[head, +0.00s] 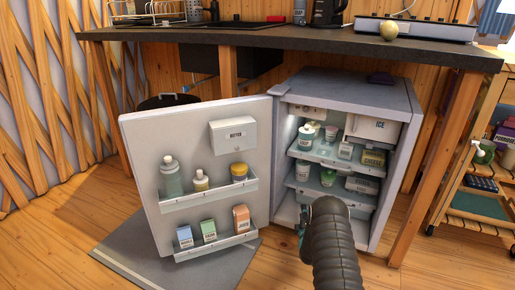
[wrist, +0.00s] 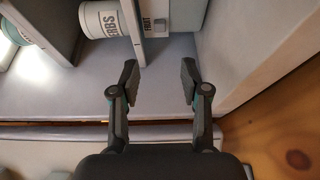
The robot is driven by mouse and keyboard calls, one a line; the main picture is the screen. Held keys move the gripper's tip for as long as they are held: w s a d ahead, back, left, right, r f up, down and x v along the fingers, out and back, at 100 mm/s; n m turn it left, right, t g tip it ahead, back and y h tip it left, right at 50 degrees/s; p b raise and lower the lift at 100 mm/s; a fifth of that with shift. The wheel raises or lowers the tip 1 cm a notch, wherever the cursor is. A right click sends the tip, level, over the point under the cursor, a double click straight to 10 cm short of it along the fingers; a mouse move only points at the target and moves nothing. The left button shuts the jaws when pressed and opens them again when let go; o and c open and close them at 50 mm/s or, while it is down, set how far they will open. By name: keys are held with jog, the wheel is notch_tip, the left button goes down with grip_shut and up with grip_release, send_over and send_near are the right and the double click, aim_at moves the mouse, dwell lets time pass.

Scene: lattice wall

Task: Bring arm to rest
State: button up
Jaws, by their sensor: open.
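My arm reaches up from the bottom of the head view towards the small open fridge (head: 392,165). My gripper (wrist: 160,78) shows clearly in the wrist view. Its two dark fingers stand apart with nothing between them, over a pale grey surface. In the head view my gripper (head: 302,229) is small and partly hidden by my arm, low in front of the fridge opening. A white jar marked HERBS (wrist: 102,19) is beyond the left finger in the wrist view, apart from it.
The fridge door (head: 145,140) stands wide open to the left, with bottles and cartons on its racks. Cups and packs stand on the fridge shelves (head: 335,157). A dark counter (head: 270,38) runs above. A wooden cart (head: 480,205) stands right. Floor is free at left.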

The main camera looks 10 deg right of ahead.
jog(key=a+r+m+g+y+p, duration=0.1)
jog(key=a+r+m+g+p, duration=0.15)
jog(key=r, duration=1.25)
jog(key=a+r+m+g+y+p, duration=0.1)
jog(key=a+r+m, duration=0.25)
jog(key=r, duration=1.15)
jog(key=s+a+r+m+g+p, duration=0.15)
jog(key=s+a+r, duration=0.25)
jog(key=s+r, duration=0.5)
jog(key=s+a+r+m+g+y+p, duration=0.1)
jog(key=s+a+r+m+g, duration=0.15)
jog(key=s+r, duration=0.5)
jog(key=s+a+r+m+g+p, duration=0.1)
jog(key=s+a+r, duration=0.35)
jog(key=s, duration=0.65)
jog(key=s+a+m+g+p, duration=0.1)
jog(key=s+m, duration=0.1)
jog(key=s, duration=1)
jog(key=s+a+r+m+g+p, duration=0.1)
jog(key=s+a+m+g, duration=0.1)
jog(key=s, duration=1.1)
jog(key=shift+m+y, duration=0.3)
jog(key=shift+y, duration=0.1)
jog(key=shift+d+r+g, duration=0.1)
jog(key=shift+g, duration=0.15)
